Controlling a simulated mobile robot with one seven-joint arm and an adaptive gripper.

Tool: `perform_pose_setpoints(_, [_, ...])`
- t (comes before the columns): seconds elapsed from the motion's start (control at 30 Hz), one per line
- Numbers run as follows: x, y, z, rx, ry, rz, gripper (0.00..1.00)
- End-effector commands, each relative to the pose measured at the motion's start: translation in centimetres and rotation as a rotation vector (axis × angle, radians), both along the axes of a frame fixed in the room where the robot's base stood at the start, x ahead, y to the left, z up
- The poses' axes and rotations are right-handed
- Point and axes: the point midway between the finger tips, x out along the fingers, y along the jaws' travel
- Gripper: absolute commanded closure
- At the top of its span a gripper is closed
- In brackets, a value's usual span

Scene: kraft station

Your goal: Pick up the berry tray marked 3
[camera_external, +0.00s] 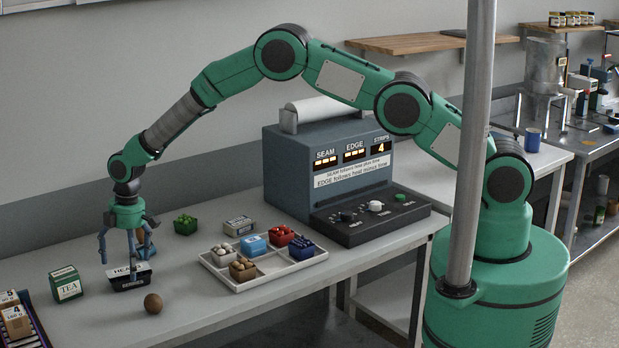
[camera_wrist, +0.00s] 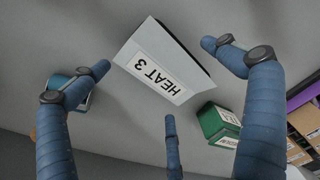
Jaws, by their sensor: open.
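A tray with a white film-like top and a label reading HEAT 3 lies below my gripper in the wrist view (camera_wrist: 165,55). In the external view its dark body and partly hidden label show on the table (camera_external: 130,280). Its contents are not visible. My gripper (camera_external: 127,250) is open above and around the tray, its blue fingers spread. In the wrist view the gripper (camera_wrist: 160,78) has three fingers around the tray with gaps between; I cannot tell whether any finger touches it.
A green tray of green items (camera_external: 186,224) lies behind. A white sectioned tray (camera_external: 236,285) holds several small trays, beside the sealing machine (camera_external: 335,170). Boxes (camera_external: 16,320) stand at the left edge.

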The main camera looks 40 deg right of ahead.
Motion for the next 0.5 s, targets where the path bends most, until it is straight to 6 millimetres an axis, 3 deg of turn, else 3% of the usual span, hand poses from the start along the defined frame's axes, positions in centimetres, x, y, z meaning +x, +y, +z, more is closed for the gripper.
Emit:
perform_pose_setpoints(0.23, [0.0,0.3,-2.3,0.0,0.0,0.0,0.0])
perform_pose_setpoints(0.5, [0.0,0.3,-2.7,0.0,0.0,0.0,0.0])
